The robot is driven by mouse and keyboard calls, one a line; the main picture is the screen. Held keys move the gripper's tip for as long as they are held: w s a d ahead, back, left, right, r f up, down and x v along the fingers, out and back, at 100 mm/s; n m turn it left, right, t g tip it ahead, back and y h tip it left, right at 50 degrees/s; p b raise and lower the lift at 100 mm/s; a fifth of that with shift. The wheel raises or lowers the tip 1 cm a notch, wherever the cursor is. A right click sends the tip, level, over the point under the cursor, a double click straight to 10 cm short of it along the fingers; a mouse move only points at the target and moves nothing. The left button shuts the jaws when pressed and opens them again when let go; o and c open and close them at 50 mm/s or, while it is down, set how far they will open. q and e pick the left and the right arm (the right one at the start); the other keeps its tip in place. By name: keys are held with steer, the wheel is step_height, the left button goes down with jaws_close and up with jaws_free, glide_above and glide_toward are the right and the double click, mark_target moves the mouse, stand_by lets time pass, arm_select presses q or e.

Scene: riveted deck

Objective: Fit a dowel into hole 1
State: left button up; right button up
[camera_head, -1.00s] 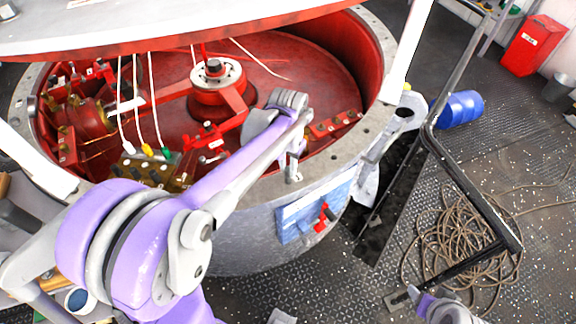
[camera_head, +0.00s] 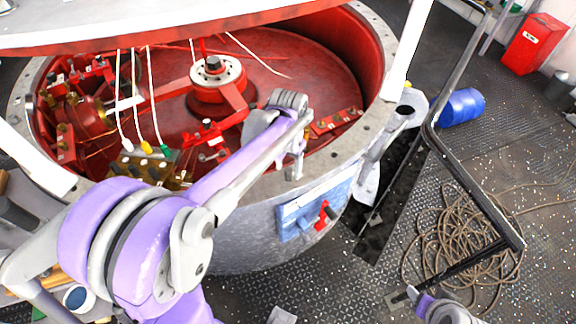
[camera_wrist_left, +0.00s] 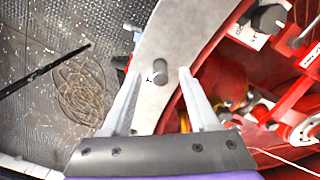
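A short grey dowel (camera_wrist_left: 160,70) stands on the pale flange rim (camera_wrist_left: 166,40) in the left wrist view, with a small dark mark beside it. How deep it sits is not clear. My left gripper (camera_wrist_left: 160,68) has its two fingers apart on either side of the dowel, with a gap visible on each side. In the head view my left gripper (camera_head: 293,168) points down over the near flange rim (camera_head: 262,188) of the round vessel, at the end of the purple arm. The dowel is too small to make out there. My right gripper does not show.
The red vessel interior (camera_head: 290,80) holds a central hub (camera_head: 217,75) and several brackets. A pale lid (camera_head: 180,28) hangs above. A blue panel with a red valve (camera_head: 324,214) is on the outer wall. A railing (camera_head: 470,185), coiled rope (camera_head: 460,240) and blue drum (camera_head: 461,108) stand right.

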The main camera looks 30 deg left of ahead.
arm_select(q)
step_height(320, 180, up, 11)
steer(key=shift+p, duration=0.35)
stand_by(0.3)
steer(key=shift+f, duration=0.1)
steer(key=s+d+f+t, duration=0.2)
steer(key=s+d+f, duration=0.1)
steer(key=s, duration=0.4)
steer(key=s+d+f+t, duration=0.3)
steer(key=s+f, duration=0.3)
steer(key=s, duration=0.2)
steer(key=shift+s+d+n, duration=0.15)
steer(key=shift+d+n, duration=0.15)
steer(key=shift+d, duration=0.1)
steer(key=shift+f, duration=0.1)
